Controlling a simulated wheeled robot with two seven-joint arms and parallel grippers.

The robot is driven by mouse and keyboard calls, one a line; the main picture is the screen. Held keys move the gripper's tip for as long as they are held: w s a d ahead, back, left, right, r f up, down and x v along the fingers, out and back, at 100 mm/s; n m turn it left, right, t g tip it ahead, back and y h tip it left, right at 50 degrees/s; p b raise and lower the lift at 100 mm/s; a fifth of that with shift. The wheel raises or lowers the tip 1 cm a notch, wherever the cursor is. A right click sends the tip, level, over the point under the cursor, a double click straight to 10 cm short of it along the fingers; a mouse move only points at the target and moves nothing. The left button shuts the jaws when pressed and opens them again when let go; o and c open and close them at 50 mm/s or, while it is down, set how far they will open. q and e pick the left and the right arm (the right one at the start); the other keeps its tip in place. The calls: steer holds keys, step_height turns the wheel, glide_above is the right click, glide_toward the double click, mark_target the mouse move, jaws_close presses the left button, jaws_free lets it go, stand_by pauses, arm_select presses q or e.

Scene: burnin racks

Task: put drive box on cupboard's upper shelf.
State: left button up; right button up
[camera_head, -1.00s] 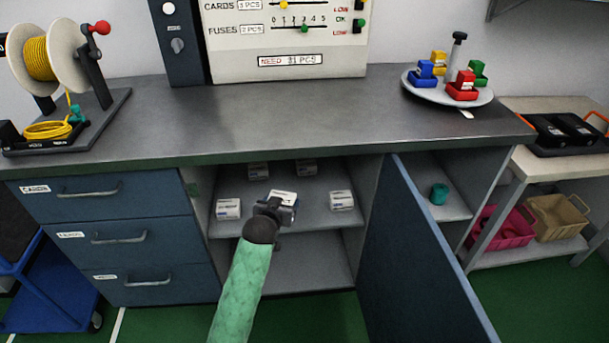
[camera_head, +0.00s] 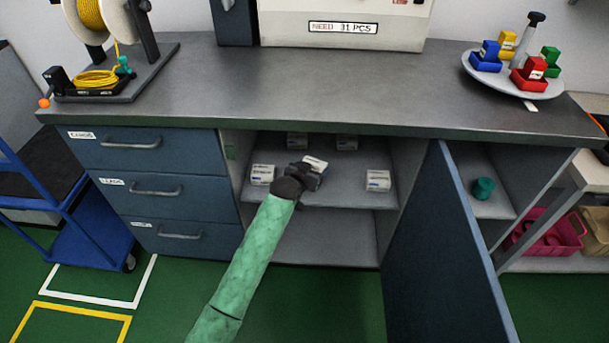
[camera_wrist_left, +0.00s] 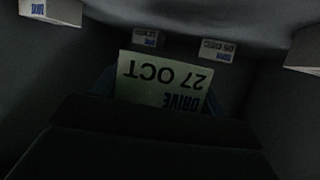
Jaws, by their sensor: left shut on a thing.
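My left gripper (camera_head: 306,177) reaches into the open cupboard and is shut on a white drive box (camera_head: 315,163). In the left wrist view the held drive box (camera_wrist_left: 163,85) shows a pale label reading "DRIVE 27 OCT", upside down. The box is over the upper shelf (camera_head: 335,190); I cannot tell whether it touches the shelf. Other white boxes stand on that shelf: one at the left (camera_head: 263,174), one at the right (camera_head: 378,180), and two at the back (camera_head: 297,141) (camera_head: 347,143). My right gripper is not in view.
The cupboard door (camera_head: 440,250) stands open at the right. A teal object (camera_head: 483,188) sits on a shelf behind it. Drawers (camera_head: 150,190) are at the left. The worktop (camera_head: 320,95) is above. The lower shelf (camera_head: 325,238) looks empty.

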arm_select(q)
steer(key=w+a+f, duration=0.2)
steer(key=a, duration=0.1)
steer(key=shift+w+a+f, duration=0.15)
steer(key=shift+w+f, duration=0.25)
steer(key=shift+f, duration=1.9)
steer(key=o, duration=0.9)
steer(key=shift+f, duration=0.15)
steer(key=shift+o, duration=0.2)
